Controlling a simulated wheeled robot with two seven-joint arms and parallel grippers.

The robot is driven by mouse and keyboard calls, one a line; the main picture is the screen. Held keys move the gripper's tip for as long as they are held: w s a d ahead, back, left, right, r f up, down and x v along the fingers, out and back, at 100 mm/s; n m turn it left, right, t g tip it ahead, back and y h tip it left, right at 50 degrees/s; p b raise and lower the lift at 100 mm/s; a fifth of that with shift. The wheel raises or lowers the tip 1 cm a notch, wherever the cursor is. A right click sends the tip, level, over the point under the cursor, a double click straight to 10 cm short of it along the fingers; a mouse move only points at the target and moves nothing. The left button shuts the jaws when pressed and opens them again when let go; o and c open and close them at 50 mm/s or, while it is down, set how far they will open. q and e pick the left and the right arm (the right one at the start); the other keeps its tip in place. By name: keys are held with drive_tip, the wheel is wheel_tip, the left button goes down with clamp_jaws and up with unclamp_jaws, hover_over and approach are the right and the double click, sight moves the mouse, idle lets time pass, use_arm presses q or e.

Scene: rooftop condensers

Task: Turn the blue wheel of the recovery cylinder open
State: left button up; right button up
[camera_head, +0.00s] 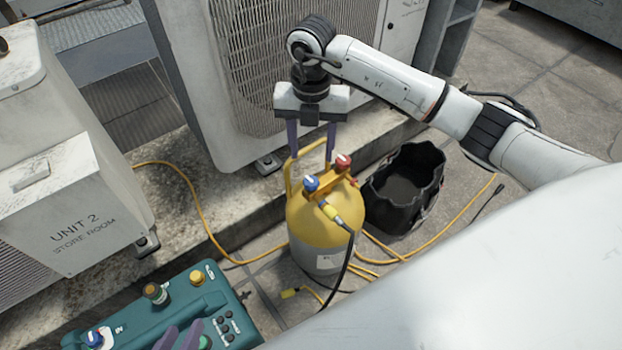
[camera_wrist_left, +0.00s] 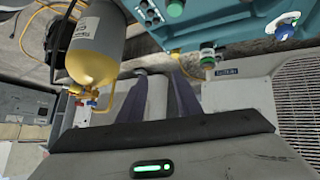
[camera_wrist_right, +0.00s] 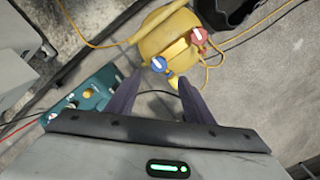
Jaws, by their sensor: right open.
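The recovery cylinder (camera_head: 323,228), yellow above and grey below, stands upright on the roof floor. Its blue wheel (camera_head: 311,184) and red wheel (camera_head: 343,163) sit on the valve on top; a hose with a yellow fitting joins there. My right gripper (camera_head: 311,157) is open and empty, fingers down over the cylinder's top, behind the wheels in the head view. In the right wrist view the blue wheel (camera_wrist_right: 159,64) shows just beyond and between the fingertips, apparently apart from them. My left gripper (camera_head: 180,338) is open and empty by the teal machine (camera_head: 139,325).
A black open bag (camera_head: 404,190) stands right of the cylinder. Yellow hoses (camera_head: 196,207) lie around its foot. A condenser (camera_head: 255,80) on a concrete ledge stands behind, and the Unit 2 condenser (camera_head: 75,215) stands at left. Open floor lies at the upper right.

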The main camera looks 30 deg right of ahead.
sight(311, 181)
use_arm(q)
drive_tip(key=d+f+b, duration=0.1)
drive_tip(key=g+b, duration=0.1)
drive_tip(key=shift+w+d+f+m+b, duration=0.2)
drive_tip(key=shift+d+f+m+b, duration=0.1)
drive_tip(key=shift+d+f+m, duration=0.1)
use_arm(e)
wheel_tip(311, 181, down, 10)
drive_tip(key=shift+a+r, duration=0.15)
drive_tip(key=shift+r, duration=0.1)
drive_tip(key=c, duration=1)
